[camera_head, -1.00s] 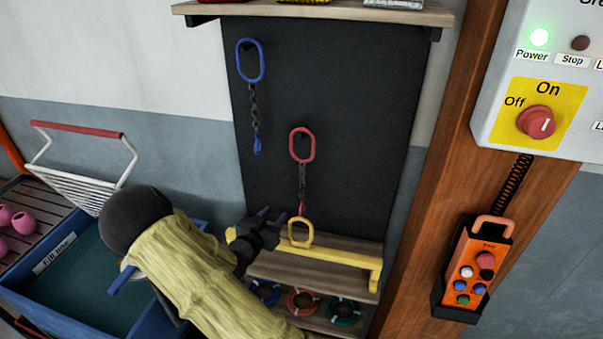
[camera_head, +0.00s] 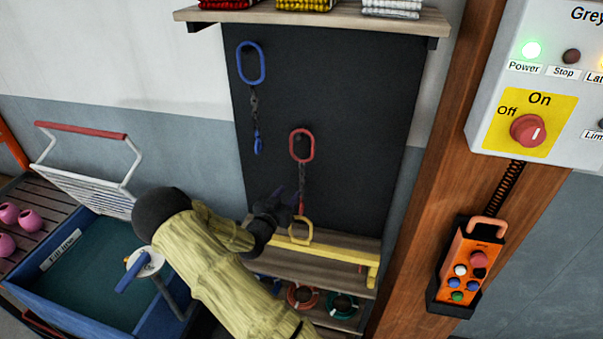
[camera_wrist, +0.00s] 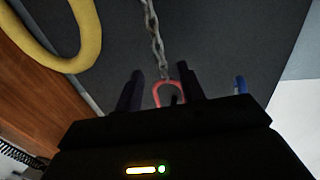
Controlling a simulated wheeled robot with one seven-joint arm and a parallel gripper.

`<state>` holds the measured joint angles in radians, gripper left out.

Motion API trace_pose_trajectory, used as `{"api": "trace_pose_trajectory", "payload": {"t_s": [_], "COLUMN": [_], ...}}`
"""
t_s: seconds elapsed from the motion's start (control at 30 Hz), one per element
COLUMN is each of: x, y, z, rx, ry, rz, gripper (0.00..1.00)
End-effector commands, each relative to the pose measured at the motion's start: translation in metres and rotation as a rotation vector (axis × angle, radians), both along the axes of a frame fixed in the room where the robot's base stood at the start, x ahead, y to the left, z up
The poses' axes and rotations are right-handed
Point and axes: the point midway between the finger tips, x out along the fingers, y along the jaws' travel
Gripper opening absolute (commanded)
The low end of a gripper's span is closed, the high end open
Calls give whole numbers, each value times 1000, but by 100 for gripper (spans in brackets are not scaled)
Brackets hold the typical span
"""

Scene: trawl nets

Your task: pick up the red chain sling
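The red chain sling (camera_head: 302,172) hangs on the dark board in the head view, its oval red ring at the top and grey chain below. My gripper (camera_head: 285,198) is in front of the board, beside and partly over the sling's lower end. In the wrist view the gripper (camera_wrist: 160,88) has its two dark fingers apart with nothing held. The red sling (camera_wrist: 168,82) shows between and beyond the fingertips, its ring partly hidden by my gripper. I cannot tell how far the fingertips are from it.
A blue chain sling (camera_head: 256,104) hangs to the left. A yellow ring (camera_head: 301,242) is just below the red sling, by a yellow bar (camera_head: 345,254). A wooden post (camera_head: 432,165), orange pendant (camera_head: 472,265) and control box (camera_head: 485,120) stand right. A blue tub (camera_head: 60,300) is lower left.

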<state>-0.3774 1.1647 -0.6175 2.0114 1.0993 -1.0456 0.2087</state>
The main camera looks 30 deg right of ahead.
Motion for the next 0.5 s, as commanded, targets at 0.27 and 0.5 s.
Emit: {"api": "trace_pose_trajectory", "payload": {"t_s": [0.27, 0.5], "x": [22, 24], "y": [-38, -42], "z": [2, -1], "rx": [0, 1], "ry": [0, 1], "rz": [-1, 0], "gripper": [39, 39]}}
